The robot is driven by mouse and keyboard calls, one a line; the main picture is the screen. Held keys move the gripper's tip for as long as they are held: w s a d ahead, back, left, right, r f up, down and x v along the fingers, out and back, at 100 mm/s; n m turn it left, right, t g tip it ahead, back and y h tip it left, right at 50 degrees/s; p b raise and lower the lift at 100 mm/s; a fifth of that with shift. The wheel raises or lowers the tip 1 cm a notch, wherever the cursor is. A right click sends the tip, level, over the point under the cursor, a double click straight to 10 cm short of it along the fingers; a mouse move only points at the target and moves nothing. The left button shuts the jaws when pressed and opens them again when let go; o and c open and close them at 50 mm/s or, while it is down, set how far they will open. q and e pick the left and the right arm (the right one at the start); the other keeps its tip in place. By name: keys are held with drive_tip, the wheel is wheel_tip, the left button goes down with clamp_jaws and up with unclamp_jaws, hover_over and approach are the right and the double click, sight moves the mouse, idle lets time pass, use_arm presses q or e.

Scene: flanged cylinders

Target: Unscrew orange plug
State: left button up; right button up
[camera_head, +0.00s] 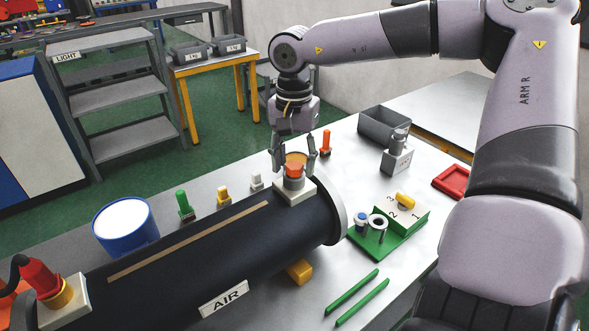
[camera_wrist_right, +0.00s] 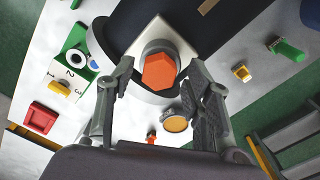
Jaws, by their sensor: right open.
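The orange plug (camera_head: 293,170) has a hexagonal head and sits in a grey collar on a white square block on top of the black AIR cylinder (camera_head: 190,259). In the right wrist view, the plug's head (camera_wrist_right: 159,72) faces the camera. My right gripper (camera_head: 293,157) points down over the plug, open, with a finger on either side. In the right wrist view, the fingers of the gripper (camera_wrist_right: 157,82) flank the plug with visible gaps. I cannot tell the exact fingertip height. The left gripper is out of view.
Green (camera_head: 183,203), yellow (camera_head: 223,197) and white (camera_head: 257,181) plugs stand behind the cylinder. A red fitting (camera_head: 39,279) with a black hose is on its left end. A green numbered stand (camera_head: 406,225), grey bin (camera_head: 383,125) and red tray (camera_head: 452,181) lie to the right.

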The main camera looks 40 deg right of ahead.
sight(294, 164)
drive_tip(key=shift+r+p, duration=1.5)
drive_tip(key=shift+r, duration=1.25)
